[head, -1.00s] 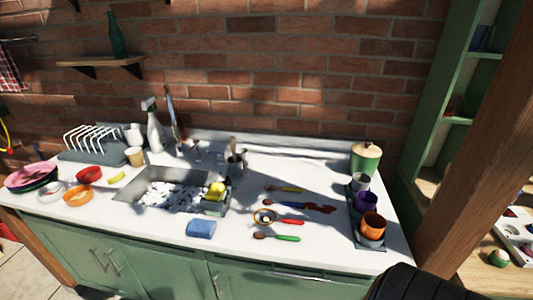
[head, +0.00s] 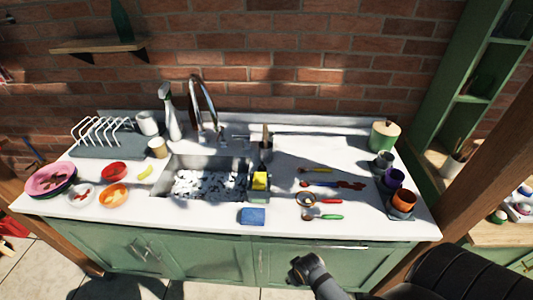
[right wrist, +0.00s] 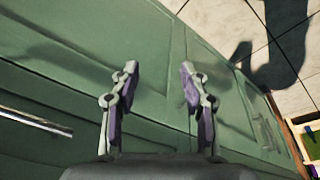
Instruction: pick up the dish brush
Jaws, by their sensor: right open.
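I cannot make out the dish brush for certain. A light wooden handle (head: 265,135) stands upright in a grey holder behind the sink's right end; it may be the brush, but its lower end is hidden. My right gripper (right wrist: 157,82) is open and empty in the right wrist view, in front of the green cabinet doors. In the head view my right arm comes in at the bottom right, below the counter's front edge and apart from everything on it. My left gripper is not in view.
The sink (head: 205,184) has a tall faucet behind it. A yellow sponge (head: 260,180) and a blue sponge (head: 253,216) are near its right end. Several coloured utensils lie right of them; cups (head: 403,201) stand at the far right. Bowls and a dish rack (head: 105,146) are left.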

